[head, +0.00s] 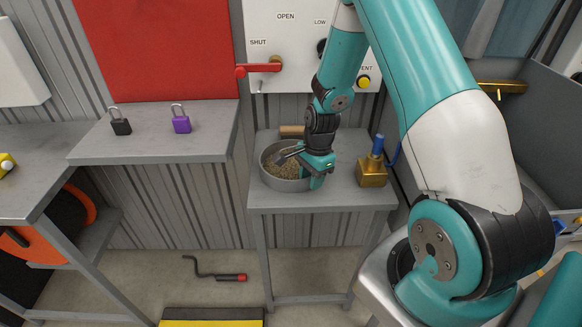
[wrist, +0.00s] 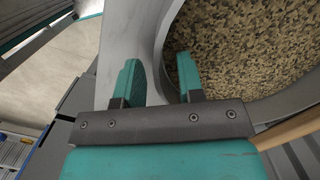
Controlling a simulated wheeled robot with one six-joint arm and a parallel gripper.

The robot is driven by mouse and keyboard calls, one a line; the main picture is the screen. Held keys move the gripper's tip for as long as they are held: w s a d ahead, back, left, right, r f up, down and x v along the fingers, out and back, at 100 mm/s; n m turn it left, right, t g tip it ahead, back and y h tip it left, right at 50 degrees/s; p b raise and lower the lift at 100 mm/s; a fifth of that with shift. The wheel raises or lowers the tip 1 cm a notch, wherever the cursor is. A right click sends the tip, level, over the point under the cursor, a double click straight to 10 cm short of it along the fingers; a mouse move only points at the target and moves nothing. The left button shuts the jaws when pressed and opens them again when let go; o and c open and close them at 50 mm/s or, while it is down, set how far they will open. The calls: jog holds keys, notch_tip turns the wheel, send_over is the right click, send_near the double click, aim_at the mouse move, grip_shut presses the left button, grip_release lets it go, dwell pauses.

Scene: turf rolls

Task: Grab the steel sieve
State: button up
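The steel sieve (head: 290,184) is a round grey pan holding brown, speckled grains, standing on the small grey table. My gripper (head: 303,158) is at the sieve's right side, pointing down into it at a slant. In the wrist view my gripper (wrist: 160,78) has its two teal fingers apart. One finger is outside the sieve wall and the other is inside, over the grains. The sieve's grey wall (wrist: 125,38) runs between them. Firm contact on both sides does not show. The arm hides part of the sieve's right rim in the head view.
A brass padlock-like block (head: 372,172) with a blue top stands right of the sieve on the grey table (head: 330,197). A wooden piece (head: 291,131) lies behind the sieve. A red-handled lever (head: 258,69) sticks out of the white panel above. Black (head: 120,127) and purple (head: 181,124) padlocks stand on the left shelf.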

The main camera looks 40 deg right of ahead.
jog(key=shift+f, duration=0.2)
grip_shut()
